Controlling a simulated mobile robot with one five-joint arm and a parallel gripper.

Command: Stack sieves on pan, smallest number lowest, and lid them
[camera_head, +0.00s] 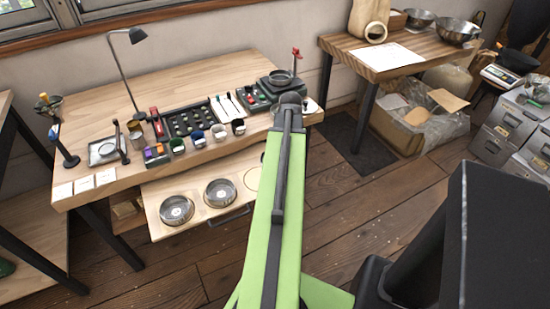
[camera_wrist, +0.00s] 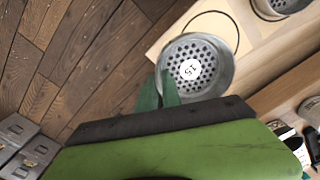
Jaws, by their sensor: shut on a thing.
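My gripper (camera_wrist: 159,80) is shut on the wall of a round metal sieve (camera_wrist: 218,85) with a perforated bottom and a white label that seems to read 15. This sieve is hidden behind my arm in the head view. Two more metal sieves with white labels, the left sieve (camera_head: 177,210) and the right sieve (camera_head: 220,193), lie in the pulled-out drawer; their numbers are too small to read. Part of one shows in the wrist view (camera_wrist: 283,6). A dark round dish (camera_head: 281,79) sits on a device at the bench's right end; I cannot tell if it is the pan.
An empty ring mark (camera_head: 252,178) lies on the drawer board (camera_head: 200,178) beside the right sieve. The bench (camera_head: 170,88) carries a lamp (camera_head: 122,65), a black tray (camera_head: 186,120), several cups and white cards (camera_head: 84,184). A side table (camera_head: 405,70) stands right.

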